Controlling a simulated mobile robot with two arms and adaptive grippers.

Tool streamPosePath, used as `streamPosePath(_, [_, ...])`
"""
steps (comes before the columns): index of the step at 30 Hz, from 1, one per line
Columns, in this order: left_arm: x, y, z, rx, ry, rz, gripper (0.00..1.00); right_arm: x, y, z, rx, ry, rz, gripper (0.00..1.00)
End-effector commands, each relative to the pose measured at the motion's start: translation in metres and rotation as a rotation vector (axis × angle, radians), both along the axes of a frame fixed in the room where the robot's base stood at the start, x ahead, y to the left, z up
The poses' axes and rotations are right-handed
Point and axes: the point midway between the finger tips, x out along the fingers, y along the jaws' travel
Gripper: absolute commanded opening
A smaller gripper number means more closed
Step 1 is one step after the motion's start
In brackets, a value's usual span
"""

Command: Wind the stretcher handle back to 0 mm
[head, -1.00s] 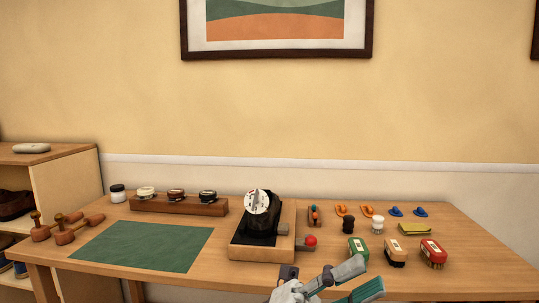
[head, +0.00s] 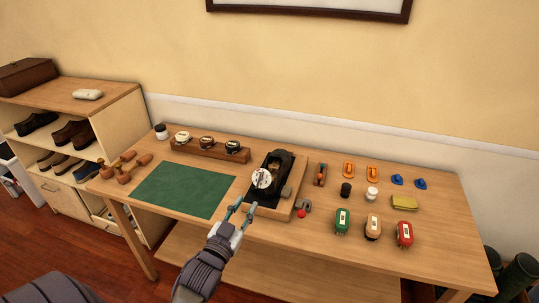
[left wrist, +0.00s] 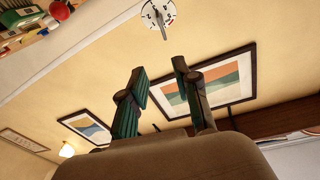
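The stretcher is a black shoe form (head: 280,160) on a wooden base (head: 268,211), right of the green mat. A round white dial (head: 262,178) with a red mark faces me at its front; its reading is too small to tell. The grey crank handle with a red knob (head: 301,214) sticks out at the base's right side. My left gripper (head: 241,206) is open and empty, in front of the base's left side, left of the handle. The left wrist view shows its spread fingers (left wrist: 159,70) with the dial (left wrist: 157,15) beyond them. My right gripper is not in view.
A green mat (head: 185,189) lies left of the stretcher. A wooden rack (head: 210,150) with several polish jars stands behind it. Brushes (head: 373,227), small jars and a yellow sponge (head: 404,203) stand to the right. A shoe shelf (head: 75,125) is at far left.

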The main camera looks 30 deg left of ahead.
Motion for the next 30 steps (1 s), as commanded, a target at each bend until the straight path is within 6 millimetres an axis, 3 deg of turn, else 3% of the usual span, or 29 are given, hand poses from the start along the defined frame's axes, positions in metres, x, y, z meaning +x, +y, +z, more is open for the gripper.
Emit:
streamPosePath(1, [-0.006,0.005,0.003,-0.012,0.029,0.012,0.31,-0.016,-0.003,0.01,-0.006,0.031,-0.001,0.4])
streamPosePath(3, [-0.01,0.01,-0.002,-0.024,0.053,0.024,0.31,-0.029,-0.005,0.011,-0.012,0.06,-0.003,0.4])
streamPosePath(8, [-0.002,0.014,-0.006,-0.029,0.063,0.029,0.31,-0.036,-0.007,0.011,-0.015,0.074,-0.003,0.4])
streamPosePath(21, [0.084,0.028,-0.004,-0.029,0.06,0.028,0.31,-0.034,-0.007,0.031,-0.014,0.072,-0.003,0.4])
streamPosePath(30, [0.121,0.035,-0.006,-0.027,0.061,0.027,0.31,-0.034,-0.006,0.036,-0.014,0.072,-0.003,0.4])
